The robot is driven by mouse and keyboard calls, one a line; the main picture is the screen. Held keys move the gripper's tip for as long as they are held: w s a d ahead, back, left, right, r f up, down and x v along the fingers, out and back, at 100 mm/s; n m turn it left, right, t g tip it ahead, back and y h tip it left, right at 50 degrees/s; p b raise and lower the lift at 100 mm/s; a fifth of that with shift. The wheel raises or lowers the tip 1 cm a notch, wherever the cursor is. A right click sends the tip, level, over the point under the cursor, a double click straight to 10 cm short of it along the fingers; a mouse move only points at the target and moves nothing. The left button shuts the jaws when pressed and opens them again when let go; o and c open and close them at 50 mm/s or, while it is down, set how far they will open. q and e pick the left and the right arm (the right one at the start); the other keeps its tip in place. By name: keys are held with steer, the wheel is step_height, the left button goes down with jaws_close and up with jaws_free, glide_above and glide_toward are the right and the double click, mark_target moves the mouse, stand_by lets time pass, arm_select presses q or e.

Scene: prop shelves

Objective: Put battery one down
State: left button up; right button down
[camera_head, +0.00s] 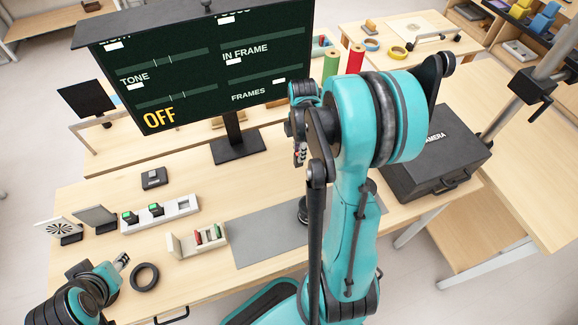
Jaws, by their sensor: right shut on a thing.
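My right gripper (299,153) hangs behind the upper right arm, in front of the monitor stand and high over the table. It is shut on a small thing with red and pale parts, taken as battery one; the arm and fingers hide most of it. A pale box (182,246) on the table holds a red and a green cylinder. Behind it, a white slotted tray (182,206) holds two dark blocks with green tops. My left gripper (122,261) is low at the table's left front, beside a black ring; its opening is too small to tell.
A grey mat (267,238) lies mid-table, with a small dark round thing at its right edge. A large monitor (190,75) stands behind. A black camera case (435,155) is at the right. The black ring (145,276) lies near the front edge.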

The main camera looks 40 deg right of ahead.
steer(key=a+f, duration=0.1)
steer(key=f, duration=0.1)
steer(key=w+f+b, duration=0.1)
steer(key=f, duration=0.1)
steer(key=w+a+f+b, duration=0.1)
steer(key=f, duration=0.1)
steer(key=shift+a+f, duration=0.1)
steer(key=shift+a, duration=0.25)
steer(key=c, duration=1.4)
jaws_free()
